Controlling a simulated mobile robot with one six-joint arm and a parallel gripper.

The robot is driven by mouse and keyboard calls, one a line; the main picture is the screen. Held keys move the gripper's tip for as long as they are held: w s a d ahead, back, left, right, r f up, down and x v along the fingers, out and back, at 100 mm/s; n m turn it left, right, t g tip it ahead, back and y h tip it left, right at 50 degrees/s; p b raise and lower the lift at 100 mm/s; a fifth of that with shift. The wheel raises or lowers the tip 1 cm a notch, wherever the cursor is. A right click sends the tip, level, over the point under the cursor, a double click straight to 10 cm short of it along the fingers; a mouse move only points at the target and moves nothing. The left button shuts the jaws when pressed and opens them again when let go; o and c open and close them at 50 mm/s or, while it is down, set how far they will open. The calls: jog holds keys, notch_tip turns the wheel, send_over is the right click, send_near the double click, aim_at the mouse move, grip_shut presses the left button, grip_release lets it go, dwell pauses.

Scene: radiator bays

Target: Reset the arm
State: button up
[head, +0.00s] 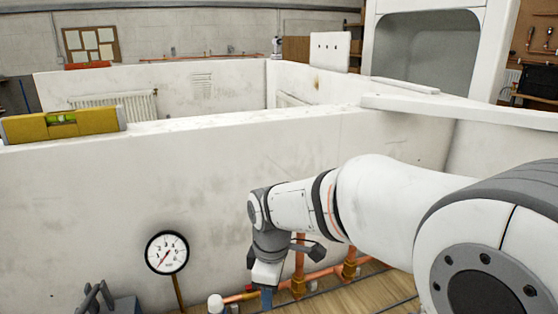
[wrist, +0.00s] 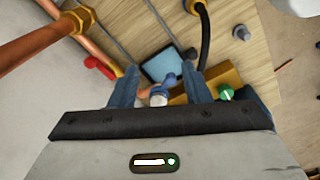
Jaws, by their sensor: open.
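My white and grey arm (head: 385,200) reaches in from the right in the head view, bent so that its wrist points down. My gripper (head: 266,297) hangs low in front of the white wall, near copper pipes, its tips at the bottom edge of the picture. In the wrist view my gripper (wrist: 162,88) has its two blue fingers apart. A small part with a white ring and a blue end (wrist: 160,95) shows between them in the picture. I cannot tell whether the fingers touch it. Nothing is clearly held.
Copper pipes (head: 325,272) with brass fittings run along the floor beside my gripper. A pressure gauge (head: 167,252) stands left of it. A yellow spirit level (head: 62,124) lies on the wall top (head: 230,122). A blue square (wrist: 162,63) and black hose (wrist: 204,30) lie below.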

jog(key=s+d+r+m+t, duration=0.1)
jog(key=s+d+m, duration=0.4)
jog(key=d+m, duration=0.3)
jog(key=s+d+r+m+t, duration=0.1)
jog(key=s+d+m, duration=0.5)
jog(key=d+m, duration=0.2)
jog(key=shift+s+d+r+t, duration=0.25)
jog(key=shift+s+d+t, duration=0.05)
jog(key=shift+d, duration=0.4)
